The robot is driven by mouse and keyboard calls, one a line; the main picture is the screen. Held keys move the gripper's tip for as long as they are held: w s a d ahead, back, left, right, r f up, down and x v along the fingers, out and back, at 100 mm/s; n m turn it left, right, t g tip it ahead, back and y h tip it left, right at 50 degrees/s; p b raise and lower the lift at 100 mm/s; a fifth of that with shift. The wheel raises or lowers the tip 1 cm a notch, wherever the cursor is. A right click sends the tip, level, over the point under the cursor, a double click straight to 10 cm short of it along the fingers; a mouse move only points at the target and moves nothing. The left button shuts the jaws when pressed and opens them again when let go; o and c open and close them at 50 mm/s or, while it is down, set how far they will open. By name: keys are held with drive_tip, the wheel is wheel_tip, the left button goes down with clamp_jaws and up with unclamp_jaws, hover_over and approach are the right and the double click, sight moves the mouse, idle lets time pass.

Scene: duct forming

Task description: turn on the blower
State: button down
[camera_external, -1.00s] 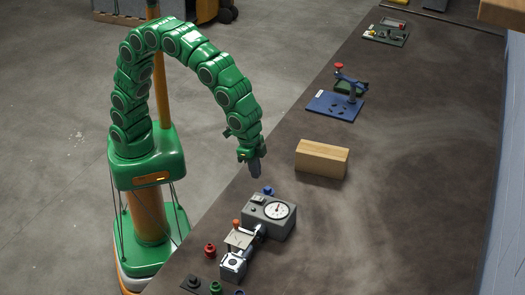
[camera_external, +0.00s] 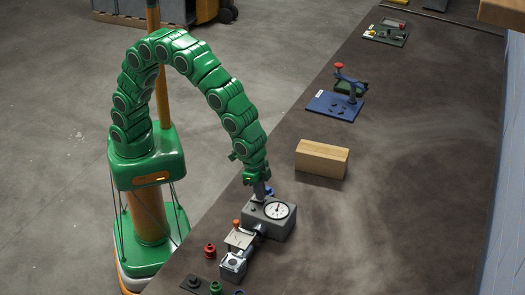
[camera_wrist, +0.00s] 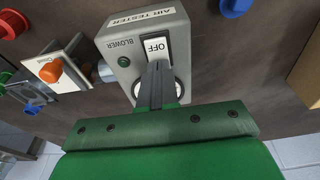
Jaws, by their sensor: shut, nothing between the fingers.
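The grey air tester box (camera_external: 283,231) stands on the bench with a round dial (camera_external: 278,210) on top. In the wrist view the box (camera_wrist: 118,45) carries the words AIR TESTER and BLOWER. Its white rocker switch (camera_wrist: 156,47) reads OFF, with a small dark green lamp (camera_wrist: 124,61) beside it. My gripper (camera_external: 261,194) is shut and empty, pointing down at the switch end of the box. In the wrist view its fingertips (camera_wrist: 158,64) overlap the lower edge of the switch. I cannot tell whether they touch it. The fingers hide much of the dial.
A blue cap (camera_external: 270,190) lies just behind the box. A clamp fixture with an orange knob (camera_external: 236,223) adjoins the box, and a red cap (camera_external: 210,250) sits left of it. A wooden block (camera_external: 322,160) stands behind right. The bench right of the box is clear.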

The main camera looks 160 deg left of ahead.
drive_tip(key=shift+w+a+f, duration=0.15)
drive_tip(key=shift+w+f, duration=0.05)
drive_tip(key=shift+s, duration=0.2)
drive_tip(key=shift+s+d+r, duration=0.1)
drive_tip(key=shift+s+d, duration=0.4)
drive_tip(key=shift+d, duration=0.15)
idle(0.4)
wheel_tip(320, 180, up, 14)
drive_tip(key=s+d, duration=0.1)
drive_tip(key=shift+s+d, duration=0.35)
idle(0.4)
